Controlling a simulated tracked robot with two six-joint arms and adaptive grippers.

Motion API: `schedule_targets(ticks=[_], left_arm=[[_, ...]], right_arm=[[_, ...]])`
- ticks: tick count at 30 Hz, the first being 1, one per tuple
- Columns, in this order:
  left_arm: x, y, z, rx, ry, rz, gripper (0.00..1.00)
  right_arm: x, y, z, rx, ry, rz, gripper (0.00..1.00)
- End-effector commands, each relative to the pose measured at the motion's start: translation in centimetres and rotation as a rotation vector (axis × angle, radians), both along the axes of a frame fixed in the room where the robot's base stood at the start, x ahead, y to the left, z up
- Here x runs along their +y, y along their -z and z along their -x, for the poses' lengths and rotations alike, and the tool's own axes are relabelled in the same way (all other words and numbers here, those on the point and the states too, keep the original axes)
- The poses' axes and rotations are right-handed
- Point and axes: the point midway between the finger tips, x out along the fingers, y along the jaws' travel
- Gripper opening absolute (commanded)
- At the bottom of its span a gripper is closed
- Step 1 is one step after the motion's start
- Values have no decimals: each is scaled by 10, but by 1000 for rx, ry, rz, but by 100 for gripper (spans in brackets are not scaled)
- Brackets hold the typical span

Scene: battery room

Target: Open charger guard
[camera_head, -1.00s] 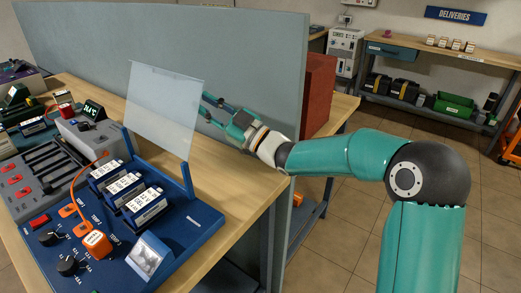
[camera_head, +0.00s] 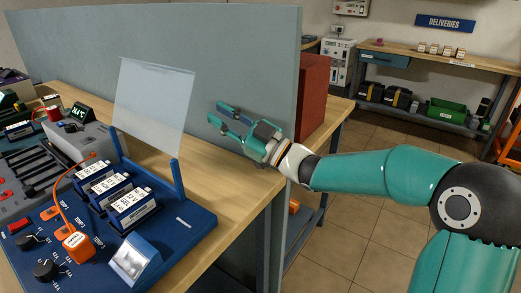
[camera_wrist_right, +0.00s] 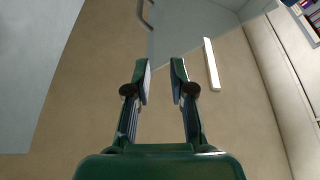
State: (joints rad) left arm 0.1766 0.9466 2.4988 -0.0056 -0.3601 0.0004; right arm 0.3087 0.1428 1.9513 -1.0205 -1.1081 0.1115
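The charger guard (camera_head: 153,100) is a clear panel standing raised between two blue posts at the back of the blue charger base (camera_head: 190,232). Three labelled battery packs (camera_head: 128,207) sit in front of it on the base. My right gripper (camera_head: 222,113) is to the right of the guard, in front of the grey divider, with a visible gap to the panel's right edge. In the right wrist view its two fingers (camera_wrist_right: 160,85) are apart with nothing between them. My left gripper is not in view.
The grey divider (camera_head: 230,60) stands along the bench behind the guard. An orange-plugged cable (camera_head: 78,245), knobs and a slanted display (camera_head: 133,262) are at the base's front. A red box (camera_head: 314,95) stands beyond the divider. The wooden bench top (camera_head: 235,185) right of the base is clear.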

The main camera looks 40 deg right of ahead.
Motion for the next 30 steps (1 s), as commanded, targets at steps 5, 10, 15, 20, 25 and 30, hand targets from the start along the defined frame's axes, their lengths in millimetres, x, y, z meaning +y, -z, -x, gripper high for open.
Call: schedule_targets(ticks=[5, 10, 15, 20, 25, 30], left_arm=[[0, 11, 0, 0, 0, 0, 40], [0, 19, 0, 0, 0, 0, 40], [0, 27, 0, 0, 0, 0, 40], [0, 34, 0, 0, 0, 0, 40], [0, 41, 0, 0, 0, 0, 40], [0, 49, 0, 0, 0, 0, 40]], right_arm=[[-5, 8, 11, 0, 1, 1, 23], [-10, 12, 21, 0, 3, 1, 23], [-14, 16, 31, 0, 0, 1, 23], [-18, 21, 41, 0, 2, 1, 23], [-23, 25, 51, 0, 2, 1, 23], [-26, 29, 61, 0, 1, 1, 23]])
